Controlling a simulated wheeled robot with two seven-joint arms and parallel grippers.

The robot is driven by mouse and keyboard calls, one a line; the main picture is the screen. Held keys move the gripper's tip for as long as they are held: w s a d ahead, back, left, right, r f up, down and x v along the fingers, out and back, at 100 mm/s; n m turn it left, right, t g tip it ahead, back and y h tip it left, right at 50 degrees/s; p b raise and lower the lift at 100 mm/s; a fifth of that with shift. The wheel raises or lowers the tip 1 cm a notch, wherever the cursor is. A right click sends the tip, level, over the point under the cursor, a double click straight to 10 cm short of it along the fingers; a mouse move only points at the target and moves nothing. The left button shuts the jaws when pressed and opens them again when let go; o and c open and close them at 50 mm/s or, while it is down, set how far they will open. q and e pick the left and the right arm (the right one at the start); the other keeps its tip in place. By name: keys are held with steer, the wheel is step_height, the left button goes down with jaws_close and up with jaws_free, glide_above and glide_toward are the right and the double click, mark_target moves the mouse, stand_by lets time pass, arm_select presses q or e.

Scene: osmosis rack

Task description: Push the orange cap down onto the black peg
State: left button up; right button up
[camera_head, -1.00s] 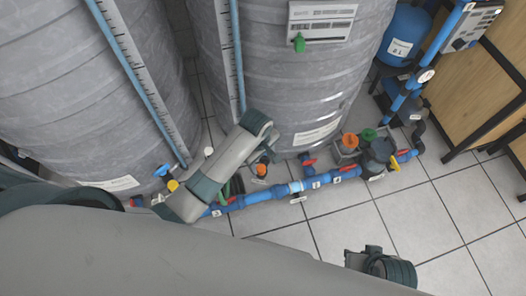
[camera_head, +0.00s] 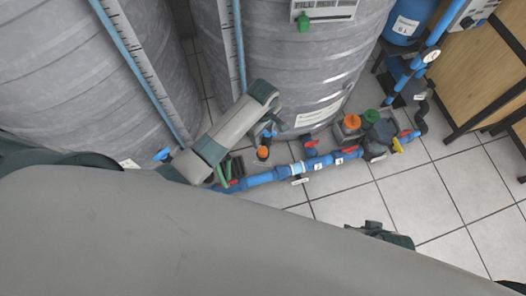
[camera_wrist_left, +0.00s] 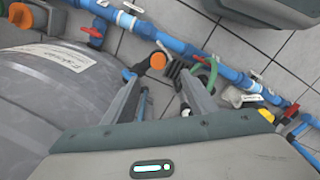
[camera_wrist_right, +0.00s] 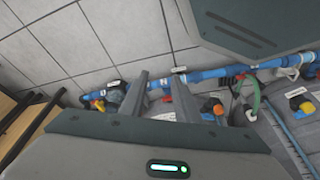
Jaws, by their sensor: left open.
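The orange cap (camera_head: 263,152) sits at the top of a short black peg (camera_head: 262,161) beside the blue floor pipe. In the left wrist view the cap (camera_wrist_left: 158,61) shows just beyond the fingertips, roughly between them. How far down it sits on the peg I cannot tell. My left gripper (camera_wrist_left: 161,76) is open and empty, with its fingers on either side of the view of the cap. In the head view its arm (camera_head: 225,130) reaches down beside the cap. My right gripper (camera_wrist_right: 160,76) is open and empty, pointing at the floor and pipe.
A blue pipe (camera_head: 270,176) with red valve handles runs along the floor. Large grey tanks (camera_head: 290,60) stand behind it. A pump with another orange cap (camera_head: 352,121) and a green cap (camera_head: 372,115) is to the right. Open tiled floor (camera_head: 440,200) lies in front.

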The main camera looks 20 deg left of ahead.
arm_select(q)
steer(key=b, duration=0.2)
glide_above(263, 150)
steer(key=f, duration=0.9)
steer(key=shift+s, duration=0.3)
arm_select(e)
steer(key=w+a+t, duration=0.1)
steer(key=w+a+t+y, duration=0.1)
steer(key=a, duration=0.1)
steer(key=shift+w+a, duration=0.15)
steer(key=shift+a, duration=0.15)
arm_select(q)
steer(key=shift+f, duration=0.15)
steer(key=shift+f+b, duration=0.25)
steer(key=shift+b, duration=0.05)
steer(key=f, duration=0.1)
steer(key=f+b, duration=0.1)
steer(key=f, duration=0.2)
steer(key=shift+w+b, duration=0.25)
steer(key=shift+b, duration=0.05)
steer(key=shift+f, duration=0.25)
arm_select(e)
steer(key=a, duration=0.1)
steer(key=w+t+y, duration=0.1)
steer(key=a, duration=0.1)
steer(key=shift+w+a+r+t, duration=0.3)
arm_select(q)
steer(key=c, duration=1.1)
